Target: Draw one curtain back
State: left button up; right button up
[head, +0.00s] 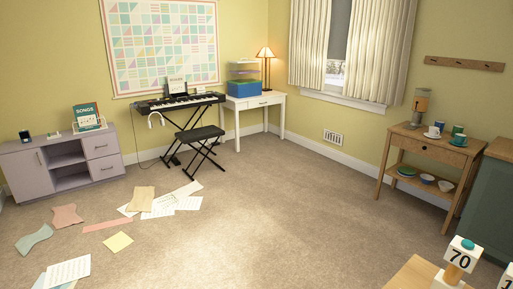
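Two cream pleated curtains hang at the window on the right part of the back corner in the head view. The left curtain (309,43) covers the window's left side. The right curtain (376,50) is wider and covers the right side. A gap between them shows a grey blind (339,30) above and a strip of bright glass (335,72) below. The curtains' tops are cut off by the frame. Neither of my grippers is in view, and nothing is seen touching the curtains.
Carpet (275,190) is open in the middle. Papers (160,203) lie at left. A wooden side table (430,145) with cups stands right of the window. A white desk (254,102), keyboard (180,102) and bench (200,133) stand at the back. A wooden surface (412,275) is at bottom right.

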aim_at(326, 35)
jog(key=i+j+u, duration=0.5)
jog(key=i, duration=0.25)
jog(key=i+j+u, duration=0.15)
jog(key=i+u, duration=0.15)
jog(key=i+z, duration=0.7)
jog(key=i+j+z, duration=0.2)
jog(key=i+z, duration=0.15)
jog(key=i+l+z, duration=0.15)
jog(key=i+z, duration=0.35)
jog(key=i+j+z, duration=0.15)
jog(key=i+z, duration=0.3)
jog(key=i, duration=0.15)
jog(key=i+u, duration=0.2)
jog(key=i, duration=0.35)
jog(key=i+u, duration=0.2)
jog(key=i, duration=0.35)
jog(key=i+l+u, duration=0.2)
jog(key=i, duration=0.3)
jog(key=i+z, duration=0.1)
jog(key=i, duration=0.7)
jog(key=i+j, duration=0.15)
jog(key=i, duration=0.65)
jog(key=i+j+z, duration=0.15)
jog(key=i, duration=0.65)
jog(key=i+z, duration=0.15)
jog(key=z, duration=0.3)
